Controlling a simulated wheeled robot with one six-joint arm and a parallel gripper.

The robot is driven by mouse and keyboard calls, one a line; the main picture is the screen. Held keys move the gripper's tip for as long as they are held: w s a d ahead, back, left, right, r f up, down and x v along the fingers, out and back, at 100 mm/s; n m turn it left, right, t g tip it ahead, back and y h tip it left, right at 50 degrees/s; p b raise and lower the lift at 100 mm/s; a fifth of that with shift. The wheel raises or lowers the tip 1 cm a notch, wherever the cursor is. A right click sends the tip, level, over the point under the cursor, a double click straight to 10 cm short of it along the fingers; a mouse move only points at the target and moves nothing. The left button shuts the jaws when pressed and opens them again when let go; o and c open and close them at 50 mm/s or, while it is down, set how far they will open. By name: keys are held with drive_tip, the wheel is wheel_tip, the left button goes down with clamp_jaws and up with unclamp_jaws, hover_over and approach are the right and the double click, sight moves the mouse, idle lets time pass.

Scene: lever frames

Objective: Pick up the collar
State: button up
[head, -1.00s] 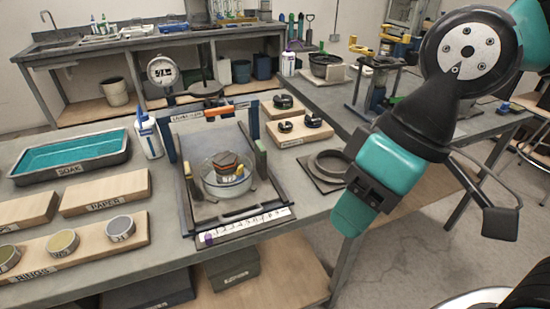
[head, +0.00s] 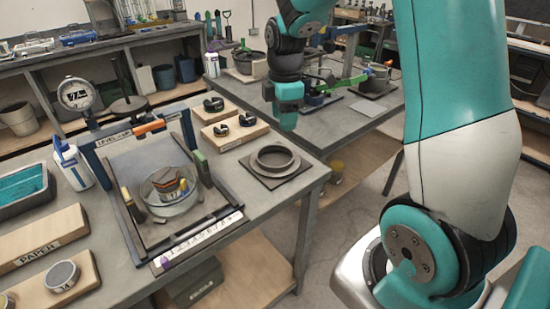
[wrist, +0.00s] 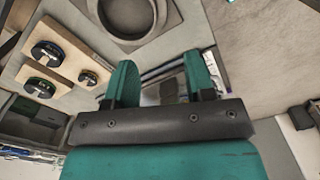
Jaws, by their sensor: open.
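A dark grey round ring, which looks like the collar (head: 274,152), lies flat on a square grey plate (head: 253,172) near the right edge of the workbench. In the wrist view the ring (wrist: 155,22) shows at the top, partly cut off by the frame edge. My gripper (head: 287,122) hangs in the air beyond the ring in the head view, apart from it. In the wrist view my gripper (wrist: 162,82) has its two teal fingers spread, with nothing between them.
Wooden blocks with black clamp-like rings (head: 242,121) lie beside the plate. A levelling frame (head: 130,215) holds a glass bowl (head: 172,207). A second bench (head: 345,112) with tools stands behind. Open floor (head: 330,215) lies right of the workbench.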

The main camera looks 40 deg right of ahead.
drive_tip(key=p, duration=0.1)
hover_over(281, 173)
drive_tip(key=f, duration=1.1)
drive_tip(key=shift+s+d, duration=0.1)
drive_tip(key=shift+s, duration=0.15)
drive_tip(key=shift+w+f+p, duration=0.15)
drive_tip(key=shift+f+p, duration=0.2)
drive_tip(key=shift+f, duration=1.05)
drive_tip(key=shift+w+f+p, duration=0.1)
drive_tip(key=shift+f+p, duration=0.2)
drive_tip(key=shift+f, duration=1.05)
drive_tip(key=shift+c, duration=0.2)
clamp_jaws()
